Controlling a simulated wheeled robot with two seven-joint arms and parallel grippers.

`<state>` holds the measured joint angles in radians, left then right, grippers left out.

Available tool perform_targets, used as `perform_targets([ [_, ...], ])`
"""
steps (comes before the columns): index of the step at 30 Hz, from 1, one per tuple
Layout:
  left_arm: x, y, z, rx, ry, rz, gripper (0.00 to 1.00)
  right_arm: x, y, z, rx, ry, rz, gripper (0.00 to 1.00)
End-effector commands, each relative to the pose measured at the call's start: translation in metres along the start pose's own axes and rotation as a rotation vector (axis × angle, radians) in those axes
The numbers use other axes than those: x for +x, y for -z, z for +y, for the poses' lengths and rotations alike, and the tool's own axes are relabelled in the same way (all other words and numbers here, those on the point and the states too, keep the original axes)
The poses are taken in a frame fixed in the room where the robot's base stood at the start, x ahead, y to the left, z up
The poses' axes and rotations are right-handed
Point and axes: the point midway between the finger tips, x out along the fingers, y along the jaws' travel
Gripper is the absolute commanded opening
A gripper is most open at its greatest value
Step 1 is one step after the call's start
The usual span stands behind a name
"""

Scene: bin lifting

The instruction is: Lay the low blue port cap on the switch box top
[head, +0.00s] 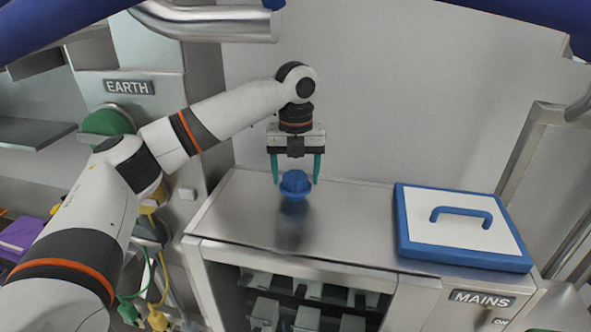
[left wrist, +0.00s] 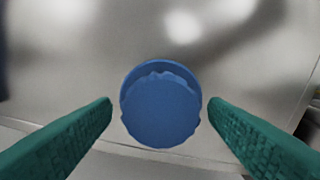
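The low blue port cap (head: 295,186) is a round, knobbed piece at the switch box top (head: 345,215), toward its back left. A dark reflection shows below it, and I cannot tell for sure whether its underside touches the metal. My left gripper (head: 296,180) points down over the cap with its green fingers apart, one on each side. In the left wrist view the cap (left wrist: 160,105) is centred between the fingertips (left wrist: 160,108), with a visible gap on both sides. My right gripper is not in view.
A white lid with a blue rim and handle (head: 462,225) lies on the right of the top, above the MAINS label (head: 482,298). An open shelf with several grey blocks is below. An EARTH post (head: 128,87) with green and yellow cables stands left. The top's middle is clear.

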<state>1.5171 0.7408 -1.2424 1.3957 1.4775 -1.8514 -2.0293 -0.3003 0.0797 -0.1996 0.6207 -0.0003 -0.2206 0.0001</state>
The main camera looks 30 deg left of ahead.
Motion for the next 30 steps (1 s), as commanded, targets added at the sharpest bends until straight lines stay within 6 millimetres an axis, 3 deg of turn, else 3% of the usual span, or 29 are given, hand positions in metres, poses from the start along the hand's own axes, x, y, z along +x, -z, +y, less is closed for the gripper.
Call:
perform_targets([
  [11, -0.005, 0.000, 0.000, 0.000, -0.001, 0.001, 0.69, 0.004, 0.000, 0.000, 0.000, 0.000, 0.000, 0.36],
  [20, -0.062, 0.000, 0.001, 0.001, -0.004, 0.003, 0.69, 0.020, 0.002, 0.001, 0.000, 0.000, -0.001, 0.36],
  [24, -0.094, 0.000, 0.000, -0.002, 0.000, 0.004, 0.69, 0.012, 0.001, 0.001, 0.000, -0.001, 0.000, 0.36],
  [30, -0.118, 0.000, 0.000, 0.000, 0.001, 0.002, 0.69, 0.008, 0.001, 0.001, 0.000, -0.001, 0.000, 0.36],
])
